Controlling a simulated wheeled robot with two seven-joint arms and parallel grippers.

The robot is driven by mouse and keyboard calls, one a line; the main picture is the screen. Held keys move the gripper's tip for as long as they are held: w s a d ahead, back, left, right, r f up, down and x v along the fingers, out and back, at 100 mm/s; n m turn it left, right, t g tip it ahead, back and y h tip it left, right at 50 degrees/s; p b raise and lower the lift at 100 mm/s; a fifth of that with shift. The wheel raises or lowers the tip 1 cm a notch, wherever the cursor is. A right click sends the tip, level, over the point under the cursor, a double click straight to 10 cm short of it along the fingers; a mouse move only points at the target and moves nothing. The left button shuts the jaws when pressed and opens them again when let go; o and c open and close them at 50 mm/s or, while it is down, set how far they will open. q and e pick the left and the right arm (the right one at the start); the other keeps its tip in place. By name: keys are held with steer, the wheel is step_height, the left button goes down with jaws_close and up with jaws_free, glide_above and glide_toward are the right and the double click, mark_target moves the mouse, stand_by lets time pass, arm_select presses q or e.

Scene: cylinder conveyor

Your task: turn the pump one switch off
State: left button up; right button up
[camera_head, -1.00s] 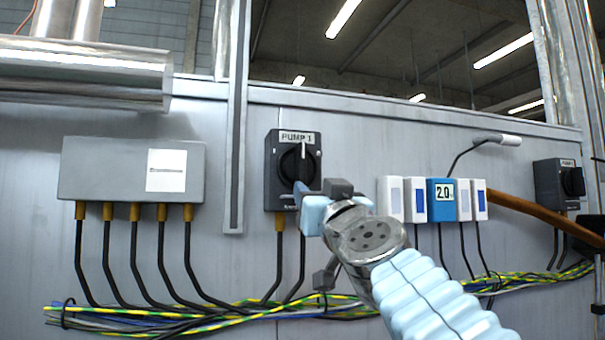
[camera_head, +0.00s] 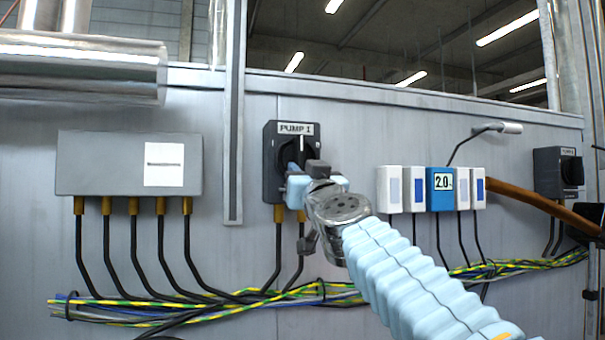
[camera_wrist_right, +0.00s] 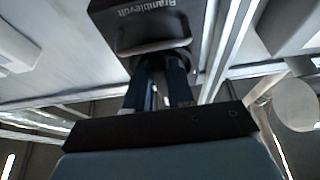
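The pump one switch is a dark box (camera_head: 271,175) labelled PUMP 1 on the grey wall, with a round black knob (camera_head: 285,152) whose white mark stands upright. My right gripper (camera_head: 299,170) is at the lower right front of the knob and hides part of it. In the right wrist view the switch box (camera_wrist_right: 140,28) is straight ahead. There the two dark fingers (camera_wrist_right: 158,85) stand apart with a narrow gap, their tips at the knob. Whether they touch it is hidden. My left gripper is not in view.
A grey junction box (camera_head: 110,165) with cables is at left, beyond a vertical metal rail (camera_head: 234,130). Small white and blue modules (camera_head: 440,190) are right of the switch. A second dark switch (camera_head: 547,172) is far right. Cable bundles (camera_head: 230,300) run below.

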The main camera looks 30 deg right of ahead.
jaws_close()
steer(key=shift+m, duration=0.3)
steer(key=shift+w+a+r+m+g+h, duration=0.1)
steer(key=shift+a+r+m+g+h, duration=0.7)
steer(key=shift+m, duration=2.6)
steer(key=shift+w+a+r+m+g+h, duration=0.1)
steer(key=shift+m+g+h, duration=1.3)
steer(key=shift+m, duration=2)
steer(key=shift+w+a+r+m+g+h, duration=0.1)
steer(key=shift+a+r+m+g+h, duration=0.65)
steer(key=shift+m, duration=2.65)
steer(key=shift+d+f+g, duration=0.25)
steer(key=shift+f+g, duration=0.15)
steer(key=shift+g, duration=0.25)
